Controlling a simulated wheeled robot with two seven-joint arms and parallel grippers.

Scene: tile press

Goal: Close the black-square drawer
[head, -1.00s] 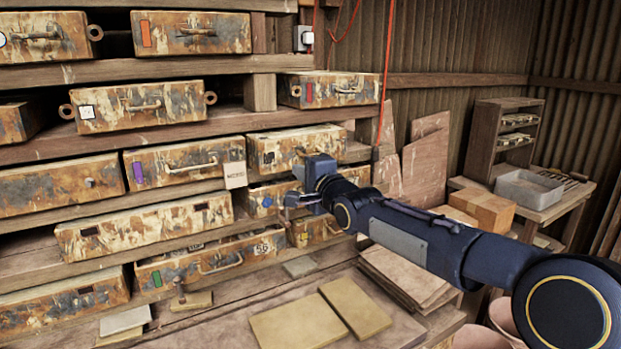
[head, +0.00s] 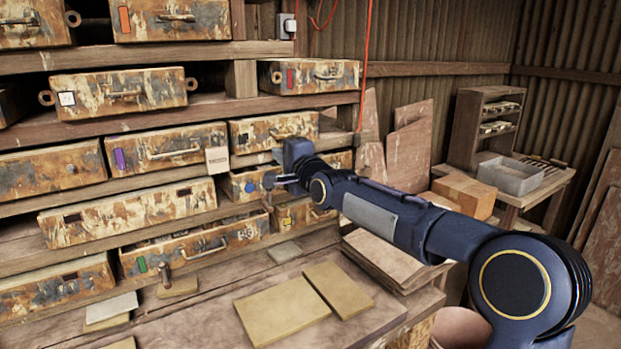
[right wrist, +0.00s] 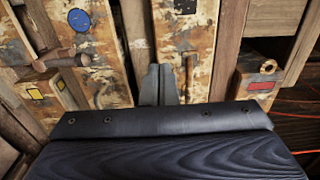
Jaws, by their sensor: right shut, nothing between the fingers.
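The drawer with a small dark square-like mark (head: 272,130) is in the middle of the head view, right of the purple-marked drawer and above the blue-dot drawer. Its rusty front also shows in the right wrist view (right wrist: 184,35), with its handle right of my fingers. My right gripper (head: 274,182) is in front of this drawer and the blue-dot one, covering part of both. In the right wrist view its fingers (right wrist: 161,84) are together, empty and pointing at the drawer's lower front; I cannot tell whether they touch. My left gripper is not in view.
The blue-dot drawer (head: 236,190) and yellow-marked drawer (head: 300,213) are below. The red-marked drawer (head: 345,77) is above right. A green-marked drawer (head: 200,247) stands open at lower left. Flat tiles (head: 282,310) lie on the bench in front.

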